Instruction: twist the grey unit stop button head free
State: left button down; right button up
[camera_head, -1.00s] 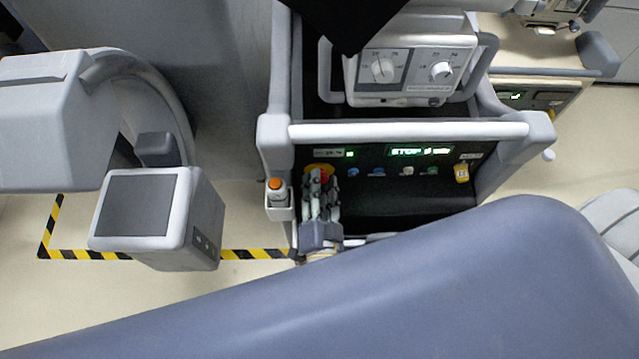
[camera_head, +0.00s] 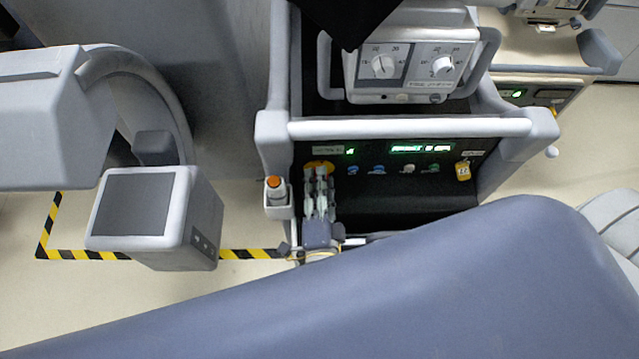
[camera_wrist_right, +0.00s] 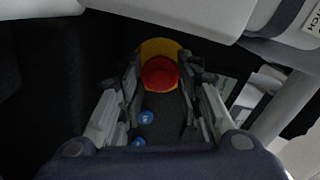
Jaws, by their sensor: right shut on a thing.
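The stop button has a red head (camera_wrist_right: 160,73) on a round yellow base, seen in the right wrist view. In the head view the yellow base (camera_head: 318,167) shows at the left end of the unit's black front panel (camera_head: 400,190). My right gripper (camera_head: 318,172) reaches up to it from below and hides the red head there. In the wrist view the right gripper (camera_wrist_right: 162,76) has its fingertips on both sides of the red head, shut on it. The head still sits at the yellow base. My left gripper is not in view.
A grey rail (camera_head: 410,129) runs above the panel. An orange-topped button box (camera_head: 277,196) stands just left of my right gripper. Small blue knobs (camera_head: 352,170), a green-lit display (camera_head: 421,148) and a yellow tag (camera_head: 463,171) are on the panel. A blue-grey cover (camera_head: 400,280) fills the foreground.

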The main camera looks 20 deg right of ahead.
jog(key=shift+m, duration=0.6)
jog(key=o, duration=1.1)
jog(key=shift+w, duration=0.1)
jog(key=shift+c, duration=0.2)
jog(key=v, duration=0.7)
jog(key=shift+s, duration=0.3)
jog(key=shift+a, duration=0.15)
